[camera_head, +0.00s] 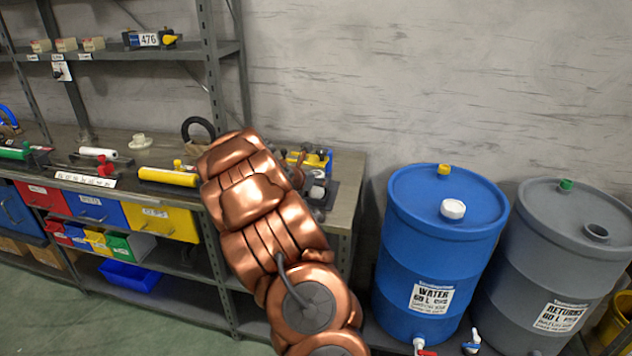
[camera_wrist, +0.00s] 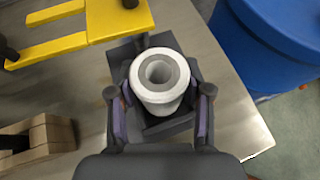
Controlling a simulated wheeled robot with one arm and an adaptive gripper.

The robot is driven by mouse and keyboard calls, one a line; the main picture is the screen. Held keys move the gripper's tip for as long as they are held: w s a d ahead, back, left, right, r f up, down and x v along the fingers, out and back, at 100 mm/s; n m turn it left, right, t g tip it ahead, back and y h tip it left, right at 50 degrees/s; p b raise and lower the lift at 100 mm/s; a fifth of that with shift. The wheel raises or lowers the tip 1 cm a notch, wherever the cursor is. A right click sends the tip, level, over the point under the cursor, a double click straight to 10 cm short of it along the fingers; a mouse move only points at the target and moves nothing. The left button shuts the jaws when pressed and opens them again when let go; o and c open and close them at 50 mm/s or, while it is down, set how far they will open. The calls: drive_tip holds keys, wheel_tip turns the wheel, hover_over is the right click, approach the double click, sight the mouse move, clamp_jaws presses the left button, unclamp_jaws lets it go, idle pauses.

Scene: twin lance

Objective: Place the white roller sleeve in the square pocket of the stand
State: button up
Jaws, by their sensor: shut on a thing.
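The white roller sleeve (camera_wrist: 160,76) is a short hollow cylinder with a grey inner ring, seen end-on in the wrist view. My gripper (camera_wrist: 161,100) is shut on it, one purple-padded finger on each side. The dark square stand (camera_wrist: 182,124) shows around and below the sleeve. The sleeve is over the middle of the stand and hides its pocket, so I cannot tell whether its lower end is inside. In the head view my copper arm covers most of this; a small part of the sleeve (camera_head: 318,174) shows at the bench's right end.
A yellow forked fixture (camera_wrist: 101,22) and a brown block (camera_wrist: 42,137) stand left of the stand. The bench (camera_wrist: 232,128) is bare at its right corner. A blue barrel (camera_head: 447,260) stands just beyond that edge, beside a grey barrel (camera_head: 545,270). A shelf (camera_head: 110,52) hangs above the bench.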

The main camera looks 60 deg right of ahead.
drive_tip(key=shift+f, duration=0.3)
drive_tip(key=shift+f, duration=0.1)
drive_tip(key=shift+f, duration=0.1)
drive_tip(key=o, duration=1.2)
drive_tip(key=shift+o, duration=0.2)
drive_tip(key=shift+r, duration=0.3)
drive_tip(key=b+v, duration=0.1)
drive_tip(key=v, duration=1)
drive_tip(key=shift+a, duration=0.45)
drive_tip(key=shift+r, duration=0.15)
